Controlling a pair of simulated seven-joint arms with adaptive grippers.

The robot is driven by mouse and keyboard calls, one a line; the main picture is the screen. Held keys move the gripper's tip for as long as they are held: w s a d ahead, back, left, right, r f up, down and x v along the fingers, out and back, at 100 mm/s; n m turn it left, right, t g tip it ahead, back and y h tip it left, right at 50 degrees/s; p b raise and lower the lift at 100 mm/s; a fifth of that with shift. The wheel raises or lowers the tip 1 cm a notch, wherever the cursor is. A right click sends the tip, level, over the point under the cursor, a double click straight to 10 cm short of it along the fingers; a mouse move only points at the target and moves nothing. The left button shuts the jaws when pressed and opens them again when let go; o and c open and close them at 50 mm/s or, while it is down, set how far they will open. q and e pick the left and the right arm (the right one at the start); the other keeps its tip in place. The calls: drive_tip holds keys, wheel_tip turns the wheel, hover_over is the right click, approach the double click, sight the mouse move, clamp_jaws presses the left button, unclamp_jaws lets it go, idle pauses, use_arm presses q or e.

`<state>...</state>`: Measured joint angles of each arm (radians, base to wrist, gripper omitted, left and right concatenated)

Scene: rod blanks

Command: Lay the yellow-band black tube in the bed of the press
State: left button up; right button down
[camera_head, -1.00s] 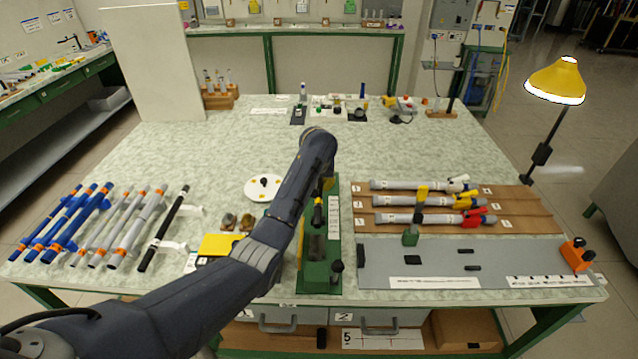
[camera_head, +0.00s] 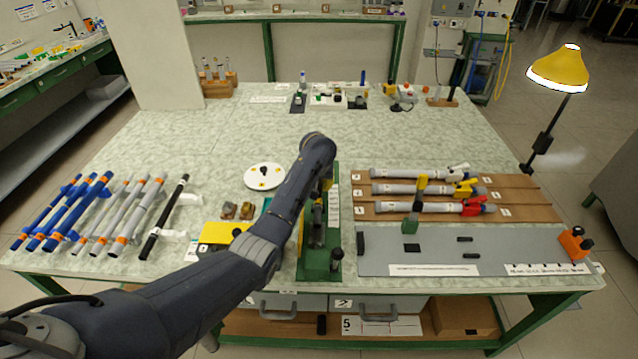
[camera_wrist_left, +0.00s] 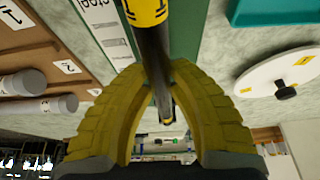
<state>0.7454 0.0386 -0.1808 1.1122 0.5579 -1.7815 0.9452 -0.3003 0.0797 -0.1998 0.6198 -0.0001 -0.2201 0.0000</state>
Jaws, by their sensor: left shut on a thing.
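My left gripper (camera_wrist_left: 156,72) has its yellow fingers closed around a black tube (camera_wrist_left: 155,48) with a yellow band (camera_wrist_left: 146,10). The tube runs lengthwise between the fingers in the left wrist view. In the head view the left gripper (camera_head: 327,185) is over the green press (camera_head: 320,272), mostly behind my own arm. The press has a grey block and a dark knob (camera_head: 336,254) at its near end. The arm hides part of the press, and I cannot tell whether the tube touches its bed. My right gripper is not in view.
Another black tube (camera_head: 164,218) lies on white holders at left, beside grey and blue tubes. A white disc (camera_head: 264,176) lies left of the press. Grey tubes lie on a brown rack (camera_head: 530,200) at right, behind a grey board (camera_head: 440,252).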

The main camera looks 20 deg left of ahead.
use_arm(q)
drive_tip(key=shift+f, duration=0.75)
idle(0.5)
drive_tip(key=o, duration=0.9)
drive_tip(key=shift+o, duration=0.2)
drive_tip(key=shift+r, duration=0.15)
drive_tip(key=v, duration=1)
drive_tip(key=shift+s+d+r, duration=0.1)
drive_tip(key=shift+r, duration=0.05)
drive_tip(key=shift+s+r, duration=0.3)
drive_tip(key=shift+r, duration=0.35)
